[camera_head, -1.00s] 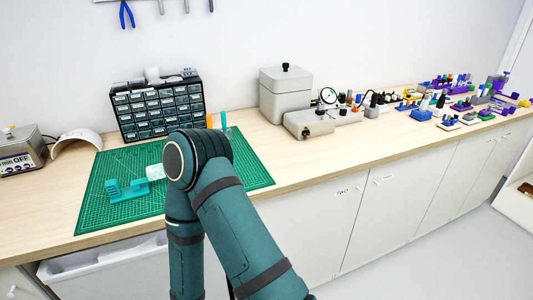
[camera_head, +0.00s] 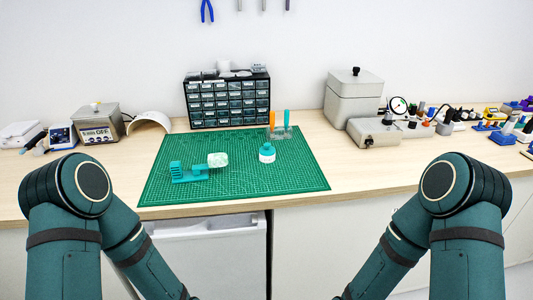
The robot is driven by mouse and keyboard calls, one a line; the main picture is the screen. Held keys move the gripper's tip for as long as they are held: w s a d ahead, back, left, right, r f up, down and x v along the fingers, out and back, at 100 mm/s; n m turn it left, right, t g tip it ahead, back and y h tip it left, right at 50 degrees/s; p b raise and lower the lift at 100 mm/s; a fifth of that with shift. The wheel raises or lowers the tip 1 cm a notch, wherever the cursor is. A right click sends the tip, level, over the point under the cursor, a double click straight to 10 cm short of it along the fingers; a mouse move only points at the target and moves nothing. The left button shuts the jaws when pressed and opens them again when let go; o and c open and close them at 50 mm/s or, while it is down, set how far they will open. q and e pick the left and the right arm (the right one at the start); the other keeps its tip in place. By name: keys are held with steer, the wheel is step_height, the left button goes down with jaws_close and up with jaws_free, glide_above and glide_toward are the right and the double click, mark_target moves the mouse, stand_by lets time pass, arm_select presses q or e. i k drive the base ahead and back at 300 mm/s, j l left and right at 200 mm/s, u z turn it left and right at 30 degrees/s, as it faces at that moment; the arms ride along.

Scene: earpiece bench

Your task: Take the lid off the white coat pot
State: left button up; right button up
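A small white pot (camera_head: 267,156) stands upright on the right half of the green cutting mat (camera_head: 300,177). A teal lid (camera_head: 266,146) with a narrow top sits on it. I take this to be the white coat pot; no label on it is readable. My two arms come in at the lower left and lower right, with only elbows and nearby links showing. Both grippers are outside the picture, and nothing of mine touches the pot.
A teal stand (camera_head: 188,173) holds a pale rounded piece (camera_head: 218,160) left of the pot. Orange and teal upright tools (camera_head: 280,122) stand behind it. A drawer cabinet (camera_head: 229,101) and grey lidded box (camera_head: 353,98) stand at the back. The mat's front is clear.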

mark_target(268, 151)
steer(key=i+l, duration=0.15)
steer(key=l, duration=0.25)
steer(key=i+l, duration=0.15)
steer(key=l, duration=0.25)
steer(key=i+l+u, duration=0.1)
steer(key=l, duration=0.3)
steer(key=i+l, duration=0.15)
steer(key=l, duration=0.25)
